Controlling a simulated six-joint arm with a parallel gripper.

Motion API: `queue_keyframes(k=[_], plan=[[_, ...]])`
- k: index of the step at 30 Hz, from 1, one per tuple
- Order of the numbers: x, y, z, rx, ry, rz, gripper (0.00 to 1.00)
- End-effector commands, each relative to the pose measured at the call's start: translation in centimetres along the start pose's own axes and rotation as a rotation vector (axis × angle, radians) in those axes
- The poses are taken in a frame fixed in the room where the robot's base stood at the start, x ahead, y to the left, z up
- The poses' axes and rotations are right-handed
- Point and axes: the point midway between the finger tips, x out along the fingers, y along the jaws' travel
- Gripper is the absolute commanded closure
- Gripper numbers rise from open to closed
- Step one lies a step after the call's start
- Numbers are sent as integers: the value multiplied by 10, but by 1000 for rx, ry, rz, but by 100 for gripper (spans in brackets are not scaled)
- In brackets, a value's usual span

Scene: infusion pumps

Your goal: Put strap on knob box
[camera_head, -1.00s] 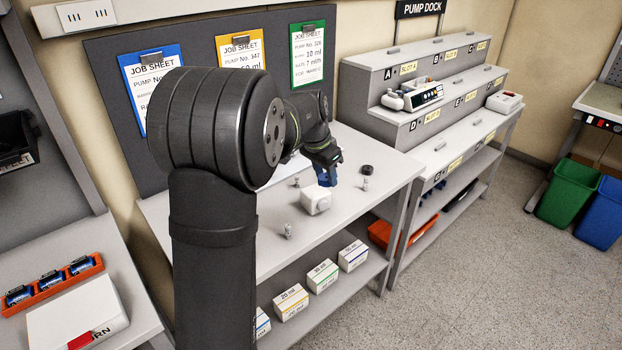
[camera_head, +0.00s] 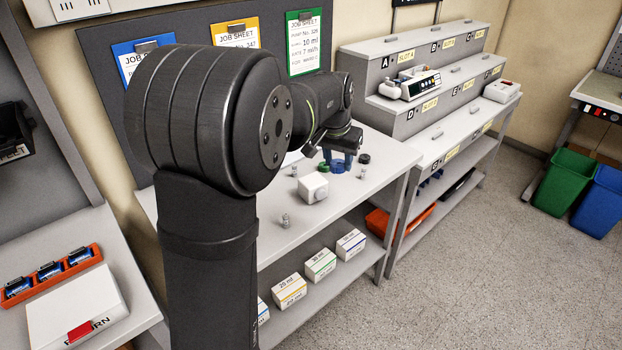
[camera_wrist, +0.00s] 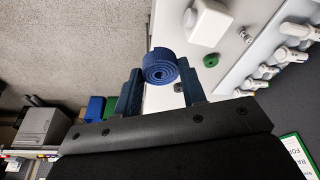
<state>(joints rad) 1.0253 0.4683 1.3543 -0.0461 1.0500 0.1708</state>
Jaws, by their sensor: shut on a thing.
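A blue rolled strap (camera_wrist: 160,66) sits between the blue fingers of my gripper (camera_wrist: 161,82) in the wrist view. My gripper is shut on it. In the head view my gripper (camera_head: 337,163) is low over the middle bench, and the blue strap (camera_head: 338,167) shows at its fingers. Whether the strap touches the bench is unclear. The white knob box (camera_head: 313,187) stands on the bench to the left of and nearer than my gripper, apart from it. The box also shows at the top of the wrist view (camera_wrist: 209,20).
A green roll (camera_wrist: 210,60) and a black roll (camera_head: 365,158) lie close to my gripper. Small metal pieces (camera_head: 285,220) stand on the bench around the box. The stepped pump dock (camera_head: 425,115) stands to the right. The front of the bench is mostly clear.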

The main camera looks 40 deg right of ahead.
Motion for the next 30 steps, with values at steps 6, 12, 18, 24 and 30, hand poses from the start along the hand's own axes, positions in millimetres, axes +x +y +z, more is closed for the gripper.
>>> queue_keyframes(k=[6,12,18,24,30], plan=[[33,-49,-2,-6,-4,0,87],[58,-87,-4,-4,-3,1,87],[68,-102,-5,0,-1,1,87],[89,-102,1,0,-2,1,87],[106,-102,6,1,0,0,87]])
